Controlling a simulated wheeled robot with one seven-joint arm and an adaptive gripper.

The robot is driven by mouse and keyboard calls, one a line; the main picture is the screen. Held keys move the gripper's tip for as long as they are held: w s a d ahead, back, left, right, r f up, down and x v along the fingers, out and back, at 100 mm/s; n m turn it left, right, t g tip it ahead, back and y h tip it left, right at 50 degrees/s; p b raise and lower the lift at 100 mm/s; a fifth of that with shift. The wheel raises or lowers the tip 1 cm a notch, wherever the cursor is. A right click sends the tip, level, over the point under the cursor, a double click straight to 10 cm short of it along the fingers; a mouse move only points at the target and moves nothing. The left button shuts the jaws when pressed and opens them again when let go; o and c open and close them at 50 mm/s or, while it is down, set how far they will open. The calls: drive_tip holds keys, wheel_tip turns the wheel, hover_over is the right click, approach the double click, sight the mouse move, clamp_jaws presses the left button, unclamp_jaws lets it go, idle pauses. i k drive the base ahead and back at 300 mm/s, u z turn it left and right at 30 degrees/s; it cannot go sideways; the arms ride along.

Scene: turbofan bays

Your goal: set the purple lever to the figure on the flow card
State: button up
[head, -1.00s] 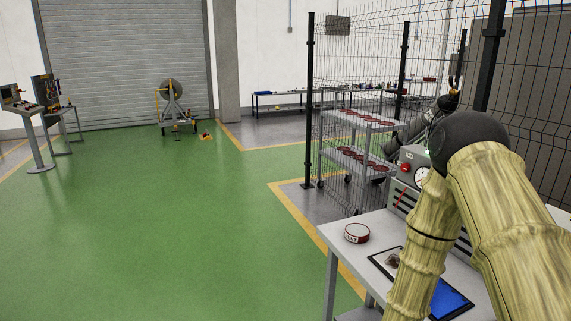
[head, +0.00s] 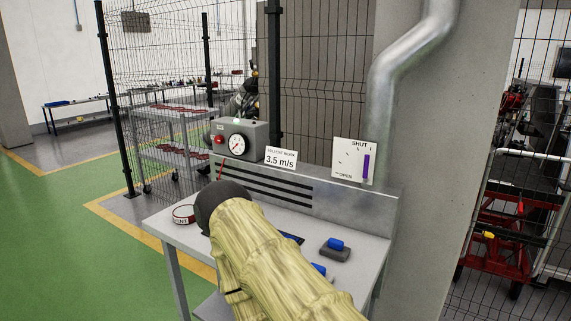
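The purple lever (head: 366,167) stands upright along the right side of a white plate (head: 345,160) at the back right of the bench. The plate reads SHUT at the top, with small dark marks and a smaller word below too small to read surely. The flow card (head: 281,158) stands on the bench's back ledge, left of the plate, and reads 3.5 m/s under a smaller line that looks like "solvent work". A grey box with a round dial gauge (head: 237,144) sits left of the card; its reading is too small to tell. My gripper is out of view; only my arm shows.
The grey bench (head: 375,247) carries a red-rimmed round tin (head: 184,214) at left and a blue-topped block (head: 335,247) at right. My arm hides its middle. A concrete pillar and pipe (head: 400,75) stand behind at right. Green floor at left is clear.

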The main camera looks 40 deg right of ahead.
sight(366, 157)
drive_tip(key=k, duration=0.6)
drive_tip(key=z, duration=0.25)
drive_tip(key=i, duration=0.75)
drive_tip(key=z, duration=1)
drive_tip(key=i, duration=0.5)
drive_tip(key=z, duration=0.5)
